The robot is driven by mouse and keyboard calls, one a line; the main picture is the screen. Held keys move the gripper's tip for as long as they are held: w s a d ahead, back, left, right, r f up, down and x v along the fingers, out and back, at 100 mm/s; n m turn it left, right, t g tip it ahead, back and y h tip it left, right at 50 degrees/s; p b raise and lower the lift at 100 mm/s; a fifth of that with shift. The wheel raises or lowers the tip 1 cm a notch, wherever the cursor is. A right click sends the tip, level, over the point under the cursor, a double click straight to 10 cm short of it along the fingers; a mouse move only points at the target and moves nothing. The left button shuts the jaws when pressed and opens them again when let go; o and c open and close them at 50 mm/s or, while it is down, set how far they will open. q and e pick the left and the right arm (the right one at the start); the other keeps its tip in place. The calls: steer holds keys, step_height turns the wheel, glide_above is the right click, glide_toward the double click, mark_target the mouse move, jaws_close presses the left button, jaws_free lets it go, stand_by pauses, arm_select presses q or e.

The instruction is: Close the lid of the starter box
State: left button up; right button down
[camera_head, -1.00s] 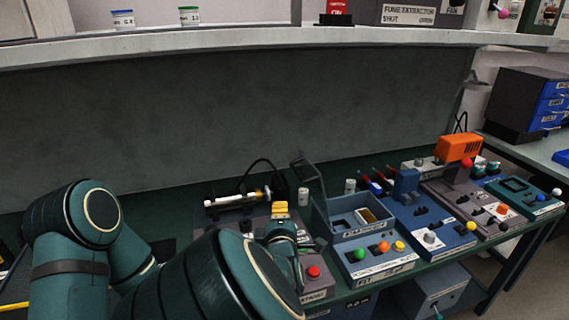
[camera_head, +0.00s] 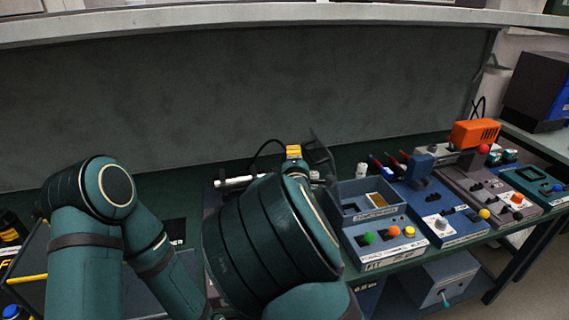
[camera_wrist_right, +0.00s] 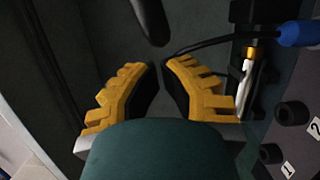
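The starter box (camera_head: 342,221) is a blue-grey box on the bench, right of centre in the head view. Its front panel carries green, orange and yellow buttons. Its dark lid (camera_head: 322,158) stands open, raised and tilted at the box's left side. My right gripper (camera_head: 293,152) has yellow fingertips and is just left of the lid; whether they touch cannot be told. In the right wrist view the fingers of my right gripper (camera_wrist_right: 160,67) stand a little apart with nothing between them. My left arm is at the left, but its gripper is out of view.
A blue unit (camera_head: 440,222) and a grey unit with an orange top (camera_head: 473,133) stand right of the box. A pump tube (camera_head: 235,182) lies behind my right arm. A shelf (camera_head: 200,22) crosses above the bench. The right wrist view shows a blue connector (camera_wrist_right: 300,33) and black knobs (camera_wrist_right: 292,113).

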steer(key=shift+w+d, duration=0.15)
steer(key=shift+d, duration=0.3)
steer(key=shift+d, duration=0.1)
